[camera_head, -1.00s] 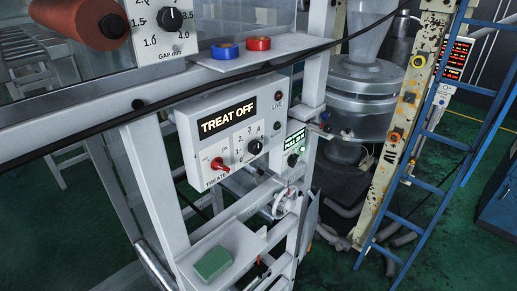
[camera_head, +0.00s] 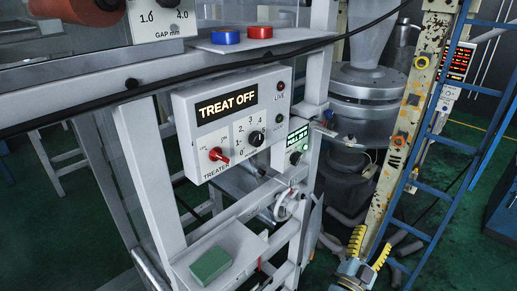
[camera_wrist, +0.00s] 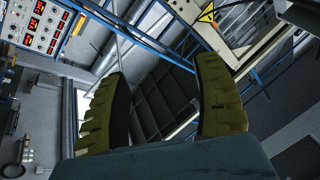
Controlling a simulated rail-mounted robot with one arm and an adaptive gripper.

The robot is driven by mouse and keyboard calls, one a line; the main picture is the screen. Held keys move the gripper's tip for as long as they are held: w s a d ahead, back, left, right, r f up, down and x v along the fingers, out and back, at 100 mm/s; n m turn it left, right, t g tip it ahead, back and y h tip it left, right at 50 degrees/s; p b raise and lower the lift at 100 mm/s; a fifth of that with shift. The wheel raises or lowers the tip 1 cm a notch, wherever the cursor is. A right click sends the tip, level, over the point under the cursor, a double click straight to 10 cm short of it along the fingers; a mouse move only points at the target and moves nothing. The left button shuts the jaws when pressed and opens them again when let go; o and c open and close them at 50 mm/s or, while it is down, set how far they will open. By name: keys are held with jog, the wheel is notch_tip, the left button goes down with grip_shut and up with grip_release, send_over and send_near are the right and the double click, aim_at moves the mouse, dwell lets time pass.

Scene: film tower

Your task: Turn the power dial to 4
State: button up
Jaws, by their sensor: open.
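The white treater panel (camera_head: 184,108) has a lit display (camera_head: 227,104) reading TREAT OFF. The black dial (camera_head: 256,139) sits at the panel's right side, with a scale from 0 to 4 around it. Its pointer is too small to read surely. A red switch knob (camera_head: 218,155) is to its lower left, above the word TREATER. My gripper (camera_head: 371,239) is at the lower right of the head view, open and empty, well apart from the panel. In the wrist view its yellow fingers (camera_wrist: 162,68) are spread, and the dial is not seen there.
Blue (camera_head: 226,37) and red (camera_head: 259,32) rolls sit on the ledge above the panel. A black cable (camera_head: 270,60) crosses over the panel. A small green-lit unit (camera_head: 297,143) is right of it. A blue ladder (camera_head: 440,165) stands behind my gripper. A green block (camera_head: 210,264) lies below.

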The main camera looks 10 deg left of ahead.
jog(key=w+r+n+t+y+b, duration=0.1)
jog(key=w+r+n+y+b, duration=0.2)
jog(key=w+r+y, duration=0.5)
jog(key=w+a+r+n+y+b, duration=0.25)
jog(key=a+r+n+y, duration=0.2)
jog(key=y, duration=0.25)
notch_tip(320, 180, up, 6)
jog(key=s+a+n+g+y, duration=0.1)
jog(key=s+a+n+y, duration=0.15)
jog(key=n+y, duration=0.25)
jog(key=n+g+y+b, duration=0.2)
jog(key=n+g+y, duration=0.5)
jog(key=n+g, duration=0.4)
send_near(260, 141)
jog(key=shift+n+t, duration=0.25)
jog(key=shift+t, duration=0.25)
jog(key=x, duration=1)
jog(key=shift+s+a+f, duration=0.1)
jog(key=shift+a+f, duration=0.1)
jog(key=shift+a, duration=0.1)
grip_shut()
